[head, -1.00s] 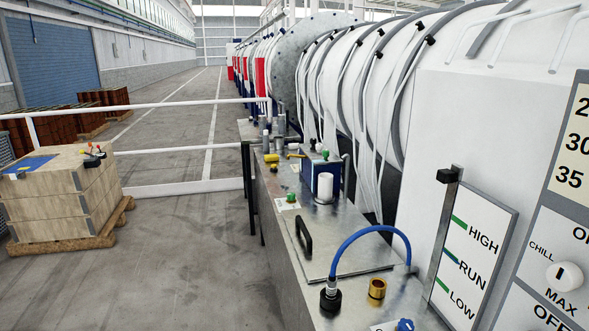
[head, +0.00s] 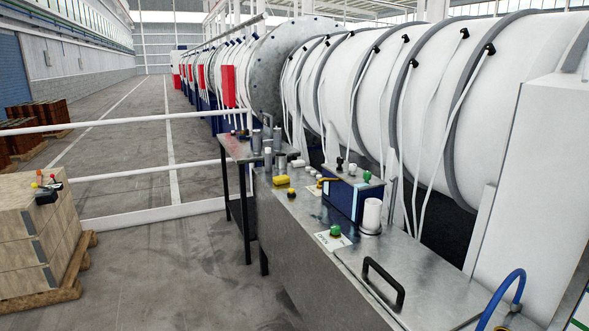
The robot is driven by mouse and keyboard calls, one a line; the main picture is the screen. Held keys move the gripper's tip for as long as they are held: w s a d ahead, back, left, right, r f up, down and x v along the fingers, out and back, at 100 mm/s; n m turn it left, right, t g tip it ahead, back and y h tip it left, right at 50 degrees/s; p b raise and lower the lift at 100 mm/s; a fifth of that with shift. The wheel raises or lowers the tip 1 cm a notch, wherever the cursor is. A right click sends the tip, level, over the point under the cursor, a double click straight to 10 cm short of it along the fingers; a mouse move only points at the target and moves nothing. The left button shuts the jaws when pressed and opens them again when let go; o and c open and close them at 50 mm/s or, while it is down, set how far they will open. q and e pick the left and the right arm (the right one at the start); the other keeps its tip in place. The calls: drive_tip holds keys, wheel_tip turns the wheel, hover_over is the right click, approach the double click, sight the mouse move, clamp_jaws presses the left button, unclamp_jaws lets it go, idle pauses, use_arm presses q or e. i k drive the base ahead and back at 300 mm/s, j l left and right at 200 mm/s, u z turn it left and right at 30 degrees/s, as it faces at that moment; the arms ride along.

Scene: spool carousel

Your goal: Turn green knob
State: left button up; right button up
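A green knob (head: 335,230) stands on a small white label plate (head: 333,239) on the metal bench, left of the white cylinder. The lettering on the plate is too small to read surely. Neither of my grippers is in view, and nothing touches either green piece.
A black handle (head: 383,285) rises from a flat lid at the front. A blue hose (head: 505,298) arches at the lower right. White railing (head: 125,121) crosses on the left, with wooden crates (head: 33,240) on a pallet. The floor left of the bench is open.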

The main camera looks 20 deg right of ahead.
sight(367, 175)
drive_tip(key=i+z, duration=0.15)
drive_tip(key=i, duration=0.4)
drive_tip(key=i+j+z, duration=0.2)
drive_tip(key=i, duration=0.35)
drive_tip(key=i+j+z, duration=0.15)
drive_tip(key=i, duration=0.35)
